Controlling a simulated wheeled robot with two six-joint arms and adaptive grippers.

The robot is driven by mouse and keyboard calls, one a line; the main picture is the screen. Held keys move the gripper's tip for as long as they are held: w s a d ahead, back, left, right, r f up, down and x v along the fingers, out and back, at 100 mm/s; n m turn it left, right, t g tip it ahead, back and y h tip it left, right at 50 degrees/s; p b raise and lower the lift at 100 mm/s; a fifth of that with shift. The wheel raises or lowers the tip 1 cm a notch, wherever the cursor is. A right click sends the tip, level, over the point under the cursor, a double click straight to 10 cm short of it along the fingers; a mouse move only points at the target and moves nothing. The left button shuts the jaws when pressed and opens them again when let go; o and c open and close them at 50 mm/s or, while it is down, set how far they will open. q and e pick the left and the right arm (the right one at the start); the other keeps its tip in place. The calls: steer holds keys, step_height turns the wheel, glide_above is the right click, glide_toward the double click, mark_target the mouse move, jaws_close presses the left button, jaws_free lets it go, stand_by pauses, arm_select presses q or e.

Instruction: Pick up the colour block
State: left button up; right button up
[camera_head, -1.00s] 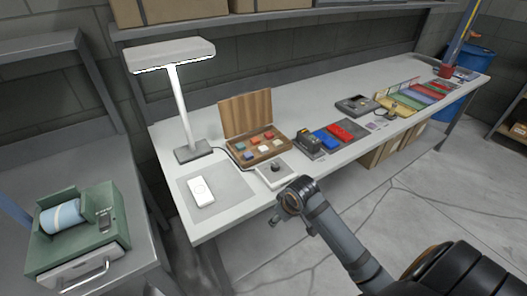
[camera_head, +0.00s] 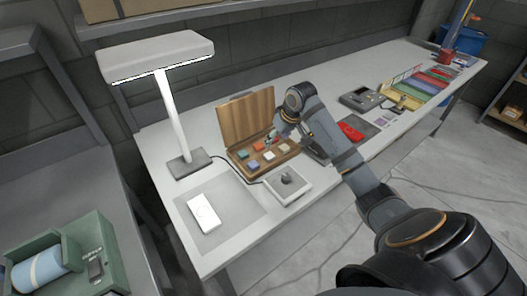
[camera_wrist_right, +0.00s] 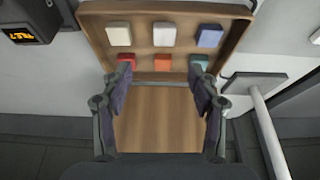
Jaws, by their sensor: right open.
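An open wooden box (camera_head: 237,171) stands on the bench with its lid (camera_head: 247,117) raised. Its tray holds two rows of colour blocks: teal (camera_head: 243,155), orange (camera_head: 258,146) and red at the lid side, blue (camera_head: 253,165), white (camera_head: 269,156) and cream (camera_head: 284,148) at the front. In the right wrist view, the red block (camera_wrist_right: 127,60), orange block (camera_wrist_right: 163,62) and teal block (camera_wrist_right: 197,62) lie nearest the fingertips. My right gripper (camera_wrist_right: 163,75) is open and empty, over the box's lid side. My left gripper is out of view.
A lamp (camera_head: 172,110) stands left of the box. A small device with a dark knob (camera_head: 288,180) and a white handset on a grey mat (camera_head: 232,196) are in front. A red tray (camera_head: 350,131) and a dark device (camera_head: 361,98) are to the right.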

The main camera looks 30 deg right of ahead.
mark_target(268, 154)
steer(key=x, duration=0.3)
steer(key=shift+s+a+f, duration=0.1)
steer(key=shift+s+f, duration=0.1)
steer(key=shift+s, duration=0.1)
steer(key=shift+x, duration=0.95)
steer(key=shift+w+a+f+p, duration=0.1)
steer(key=shift+w+f+p, duration=0.2)
steer(key=shift+p, duration=0.15)
steer(key=x, duration=0.3)
steer(key=shift+w+a+f+p, duration=0.2)
steer(key=shift+w+f+p, duration=0.05)
steer(key=shift+f+p, duration=0.1)
steer(key=shift+f, duration=0.2)
steer(key=shift+c, duration=1)
steer(key=c, duration=1)
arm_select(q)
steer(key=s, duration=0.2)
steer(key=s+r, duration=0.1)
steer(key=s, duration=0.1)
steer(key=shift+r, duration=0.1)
arm_select(e)
steer(key=shift+c, duration=0.2)
steer(key=shift+r, duration=0.1)
